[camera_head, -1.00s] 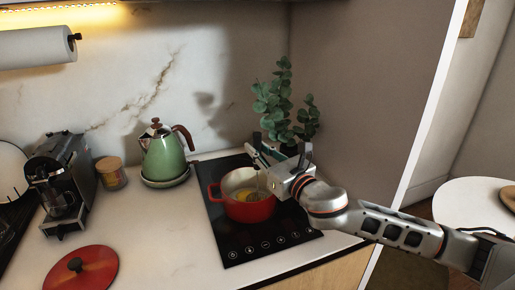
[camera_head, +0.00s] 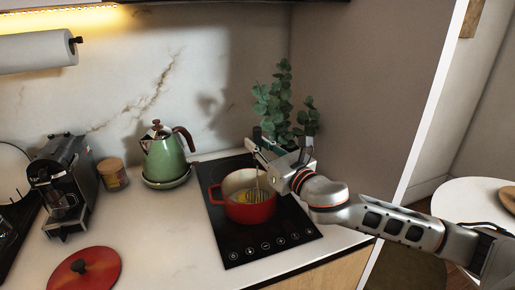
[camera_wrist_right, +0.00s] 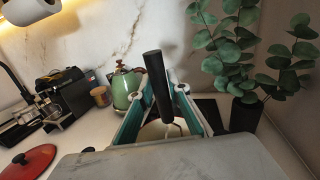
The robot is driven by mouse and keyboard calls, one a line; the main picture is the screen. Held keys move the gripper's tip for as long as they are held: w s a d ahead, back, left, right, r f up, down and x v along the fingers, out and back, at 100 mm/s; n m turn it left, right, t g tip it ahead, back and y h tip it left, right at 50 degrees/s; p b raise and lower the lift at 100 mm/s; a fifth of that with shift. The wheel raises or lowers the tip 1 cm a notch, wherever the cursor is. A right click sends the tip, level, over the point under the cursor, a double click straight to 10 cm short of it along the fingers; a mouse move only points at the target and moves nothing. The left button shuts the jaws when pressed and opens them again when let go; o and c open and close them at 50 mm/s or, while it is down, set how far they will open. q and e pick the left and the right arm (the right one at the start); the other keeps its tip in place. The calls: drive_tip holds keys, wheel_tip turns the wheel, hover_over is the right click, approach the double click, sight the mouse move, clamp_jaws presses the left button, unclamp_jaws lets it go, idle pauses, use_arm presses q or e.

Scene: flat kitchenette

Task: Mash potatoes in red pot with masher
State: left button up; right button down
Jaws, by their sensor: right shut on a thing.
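The red pot (camera_head: 249,212) stands on the black cooktop, with its lid off. Yellow potato (camera_head: 242,196) shows inside it. My right gripper (camera_head: 264,152) is above the pot's right rim, shut on the masher's dark handle (camera_head: 257,134). The masher (camera_head: 257,178) is nearly upright, its thin metal part reaching down into the pot; whether it touches the bottom is hidden. In the right wrist view the black handle (camera_wrist_right: 156,85) stands between my teal-padded fingers, with the pot's pale inside (camera_wrist_right: 155,132) below. My left gripper is not in view.
A green kettle (camera_head: 164,155) stands left of the cooktop (camera_head: 235,244). A red lid (camera_head: 83,273), a coffee machine (camera_head: 62,185) and a small jar (camera_head: 112,174) are further left. A leafy plant (camera_head: 284,103) stands close behind my gripper. Counter between lid and cooktop is clear.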

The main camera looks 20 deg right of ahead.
drive_tip(key=shift+r, duration=0.1)
drive_tip(key=shift+r, duration=4.4)
drive_tip(key=shift+s, duration=0.1)
